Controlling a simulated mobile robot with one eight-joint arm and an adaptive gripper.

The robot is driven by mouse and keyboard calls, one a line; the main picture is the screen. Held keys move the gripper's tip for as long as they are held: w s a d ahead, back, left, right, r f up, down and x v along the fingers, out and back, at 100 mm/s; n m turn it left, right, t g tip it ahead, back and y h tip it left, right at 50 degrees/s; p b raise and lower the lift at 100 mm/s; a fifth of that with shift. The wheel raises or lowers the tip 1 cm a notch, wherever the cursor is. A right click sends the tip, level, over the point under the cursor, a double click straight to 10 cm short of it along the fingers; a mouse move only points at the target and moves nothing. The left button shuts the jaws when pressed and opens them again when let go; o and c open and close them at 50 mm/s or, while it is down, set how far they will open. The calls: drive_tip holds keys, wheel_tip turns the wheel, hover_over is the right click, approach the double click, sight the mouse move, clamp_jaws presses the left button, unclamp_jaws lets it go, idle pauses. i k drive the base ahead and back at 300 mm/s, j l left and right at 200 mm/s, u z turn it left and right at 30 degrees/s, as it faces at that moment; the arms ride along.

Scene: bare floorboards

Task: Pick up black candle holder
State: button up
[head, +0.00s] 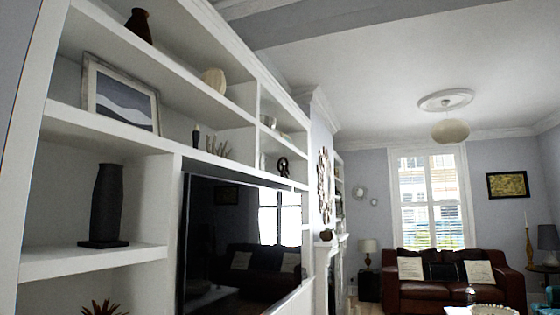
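A tall black object with a square flat base (105,208) stands upright on a white shelf at the left, left of the television. It may be the black candle holder, but I cannot tell for sure. A small dark upright item (196,137) stands on a higher shelf, beside a pale branched ornament (217,147). A black rounded ornament (283,167) sits further along that shelf. My gripper is not in view.
The white shelving (90,262) fills the left side around a black television (240,240). A brown leather sofa (400,283), a side lamp (369,247) and a tall candlestick (528,250) stand at the far end. Little floor shows.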

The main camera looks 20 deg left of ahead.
sight(196, 134)
drive_tip(key=i+u, duration=0.35)
drive_tip(key=i+l+u, duration=0.15)
drive_tip(key=i+u, duration=0.15)
drive_tip(key=i, duration=0.2)
drive_tip(key=i+l+u, duration=0.7)
drive_tip(key=i+j+u, duration=0.15)
drive_tip(key=u, duration=0.25)
drive_tip(key=i+u, duration=0.65)
drive_tip(key=u, duration=0.2)
drive_tip(key=i+j+z, duration=0.15)
drive_tip(key=z, duration=0.25)
drive_tip(key=i+j+z, duration=0.15)
drive_tip(key=j+z, duration=0.25)
drive_tip(key=i+j+z, duration=0.1)
drive_tip(key=z, duration=0.3)
